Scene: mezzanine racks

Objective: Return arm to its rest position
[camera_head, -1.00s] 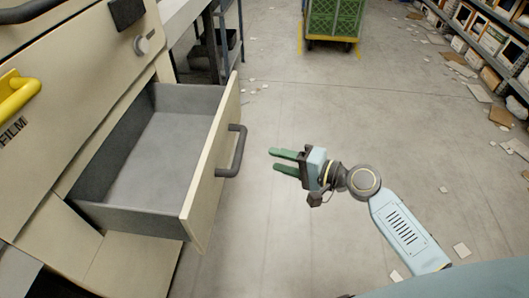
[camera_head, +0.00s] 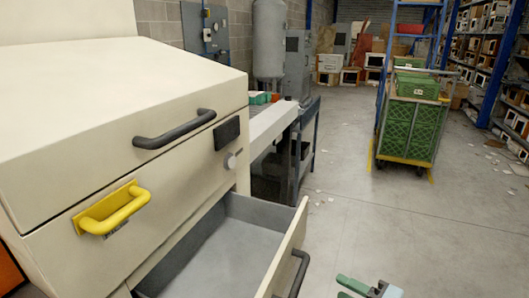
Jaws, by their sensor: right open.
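My right gripper (camera_head: 355,287) shows at the bottom edge of the head view, with its green fingers pointing left. Its fingers are apart and hold nothing; the wrist and most of the arm are cut off by the frame. It is to the right of the pulled-out drawer (camera_head: 287,250) of the beige cabinet (camera_head: 120,100), apart from the drawer's dark handle (camera_head: 293,274). The drawer stands open, and the part of its grey inside that shows is empty. My left gripper is not in view.
The cabinet has a yellow handle (camera_head: 114,208) and a dark handle (camera_head: 175,129). A workbench (camera_head: 268,125) stands behind the drawer. A cart with green crates (camera_head: 411,128) stands further back, and shelves line the right. The floor (camera_head: 420,225) on the right is mostly clear, with scattered paper scraps.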

